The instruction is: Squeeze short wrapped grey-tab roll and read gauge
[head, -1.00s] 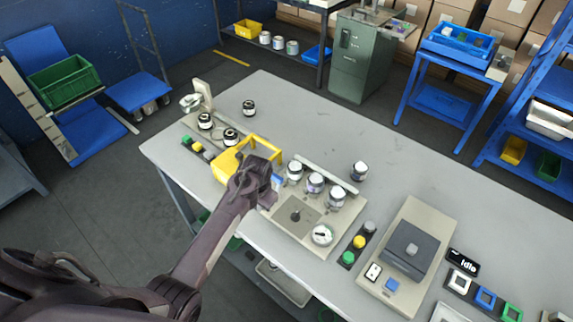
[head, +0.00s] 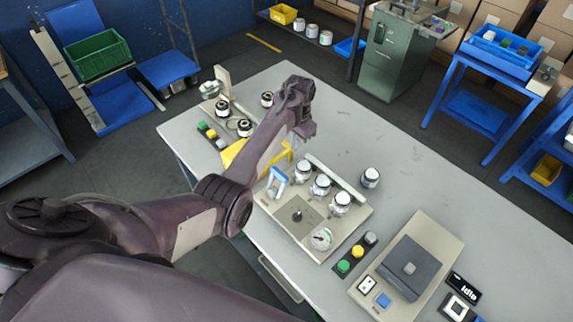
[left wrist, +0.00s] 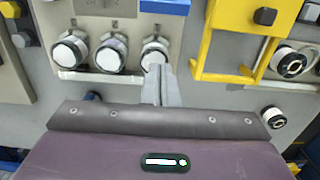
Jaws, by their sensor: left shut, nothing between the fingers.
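Three white-topped rolls (head: 321,184) stand in a row on the beige gauge fixture (head: 285,222), and they also show in the left wrist view (left wrist: 112,52). A similar roll (head: 370,176) stands alone on the table to their right. Tab colours and which roll is the short grey-tab one cannot be told. The round gauge (head: 321,238) is at the fixture's front; its reading is too small to make out. My left gripper (head: 308,130) is above the table behind the fixture, shut and empty. In the left wrist view its fingertips (left wrist: 162,72) overlap the edge of the rightmost roll. My right gripper is not in view.
A yellow frame (head: 286,152) stands left of the fixture, partly behind my arm. Black-and-white rolls (head: 244,127) stand beyond it. A button strip (head: 357,252) and a scale-like device (head: 408,270) lie to the right.

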